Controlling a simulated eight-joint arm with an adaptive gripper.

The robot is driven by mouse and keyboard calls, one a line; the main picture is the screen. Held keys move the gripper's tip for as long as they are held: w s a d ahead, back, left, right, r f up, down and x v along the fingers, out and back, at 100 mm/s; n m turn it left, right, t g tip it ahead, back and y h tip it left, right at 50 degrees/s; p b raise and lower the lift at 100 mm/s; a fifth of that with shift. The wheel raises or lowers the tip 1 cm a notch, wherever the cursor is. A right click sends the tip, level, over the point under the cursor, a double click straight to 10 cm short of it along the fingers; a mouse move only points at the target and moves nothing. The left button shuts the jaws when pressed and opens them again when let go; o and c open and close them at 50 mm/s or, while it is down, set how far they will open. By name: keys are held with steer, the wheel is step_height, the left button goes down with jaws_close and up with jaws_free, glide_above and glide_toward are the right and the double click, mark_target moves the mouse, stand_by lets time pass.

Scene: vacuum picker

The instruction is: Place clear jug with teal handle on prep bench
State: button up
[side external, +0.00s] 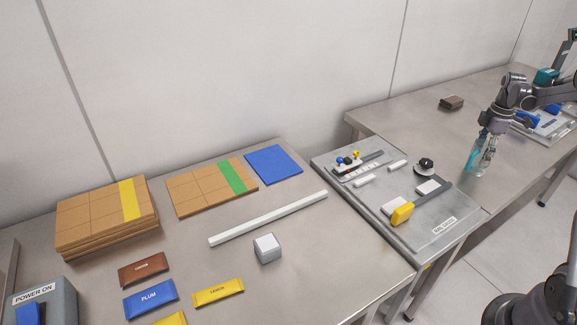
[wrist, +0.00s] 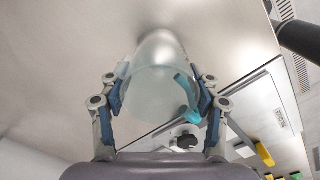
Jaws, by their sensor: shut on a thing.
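The clear jug (side external: 482,158) with a teal handle is upright at the right bench's (side external: 415,127) front part, under my gripper (side external: 490,138). I cannot tell whether its base touches the bench top. In the wrist view the jug (wrist: 158,62) fills the space between the two fingers of my gripper (wrist: 160,95), and its teal handle (wrist: 188,97) is beside the right finger. My gripper is shut on the jug. Part of the jug is hidden behind the fingers in the side view.
A grey fixture plate (side external: 360,207) with a yellow-ended lever and black knob lies left of the jug. A brown block (side external: 451,103) sits farther back. Another fixture (side external: 550,126) with blue parts is at right. The bench between block and jug is clear.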

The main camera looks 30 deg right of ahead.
steer(key=o, duration=1.1)
steer(key=shift+o, duration=0.2)
step_height(320, 180, up, 12)
steer(key=shift+r, duration=0.1)
steer(key=w+a+r+m+t+h, duration=0.1)
steer(key=a+r+m+t, duration=0.15)
steer(key=a, duration=0.95)
steer(key=w+a+r+m+t, duration=0.1)
steer(key=w+a+r+m, duration=0.15)
steer(key=a, duration=0.95)
steer(key=s+a+f+m+t, duration=0.2)
steer(key=s+a, duration=0.3)
steer(key=a, duration=0.4)
steer(key=s+a+f+m+t+y, duration=0.1)
steer(key=s+a, duration=0.4)
steer(key=a, duration=0.5)
step_height(320, 180, down, 3)
steer(key=shift+s+r+m+t, duration=0.2)
steer(key=shift+m+t, duration=0.15)
steer(key=shift+m, duration=0.15)
